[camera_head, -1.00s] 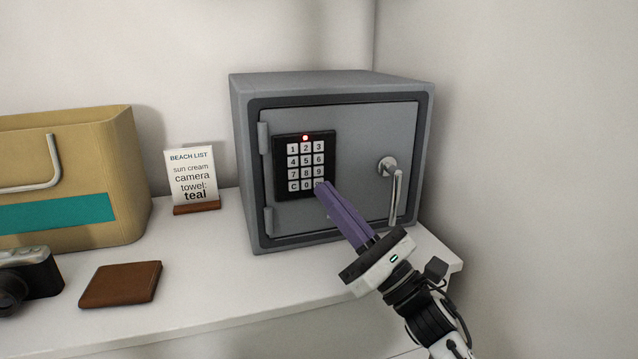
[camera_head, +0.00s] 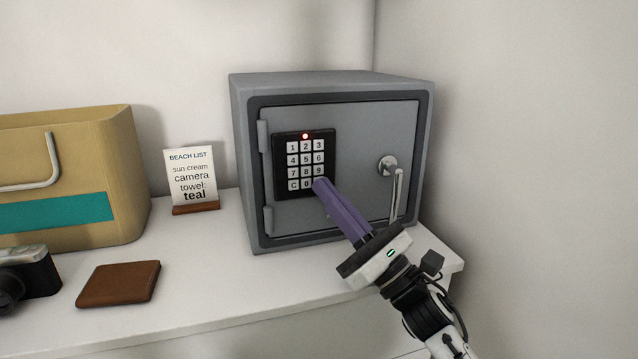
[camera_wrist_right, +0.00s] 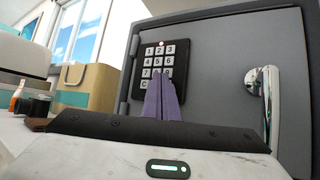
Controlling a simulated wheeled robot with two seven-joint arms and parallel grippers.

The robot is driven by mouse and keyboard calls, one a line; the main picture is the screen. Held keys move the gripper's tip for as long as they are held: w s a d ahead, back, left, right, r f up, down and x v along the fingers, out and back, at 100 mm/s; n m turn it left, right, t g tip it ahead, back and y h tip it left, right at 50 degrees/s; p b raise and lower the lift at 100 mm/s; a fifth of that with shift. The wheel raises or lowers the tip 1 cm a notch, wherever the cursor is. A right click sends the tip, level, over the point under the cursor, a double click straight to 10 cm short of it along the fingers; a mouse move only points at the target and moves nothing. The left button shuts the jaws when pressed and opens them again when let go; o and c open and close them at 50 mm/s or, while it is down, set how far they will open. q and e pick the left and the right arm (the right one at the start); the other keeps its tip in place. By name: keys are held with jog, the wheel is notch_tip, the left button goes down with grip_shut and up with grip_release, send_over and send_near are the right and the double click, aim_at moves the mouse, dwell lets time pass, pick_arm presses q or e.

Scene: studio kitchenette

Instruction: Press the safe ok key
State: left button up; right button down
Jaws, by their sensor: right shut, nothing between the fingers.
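A grey safe (camera_head: 350,120) stands on the white counter with its door closed. Its black keypad (camera_head: 279,170) has white keys and a lit red light (camera_head: 305,136) above them; the keypad also shows in the right wrist view (camera_wrist_right: 186,59). My right gripper (camera_head: 319,184) is shut and empty, its purple fingertips at the keypad's lower right corner, over the place of the ok key. The ok key is hidden behind the fingertips; I cannot tell whether they touch it. C and 0 show left of the tips. My left gripper is not in view.
A silver handle (camera_head: 396,190) sticks out from the safe door, right of my fingers. A list card (camera_head: 190,178), a tan bag (camera_head: 70,170), a brown wallet (camera_head: 118,284) and a camera (camera_head: 28,278) are to the left. A wall is close on the right.

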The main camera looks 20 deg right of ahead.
jog(key=shift+w, duration=0.15)
dwell(0.5)
jog(key=shift+s, duration=0.7)
jog(key=shift+s, duration=0.1)
jog(key=s, duration=0.5)
jog(key=shift+d, duration=0.1)
jog(key=shift+w, duration=0.1)
dwell(0.3)
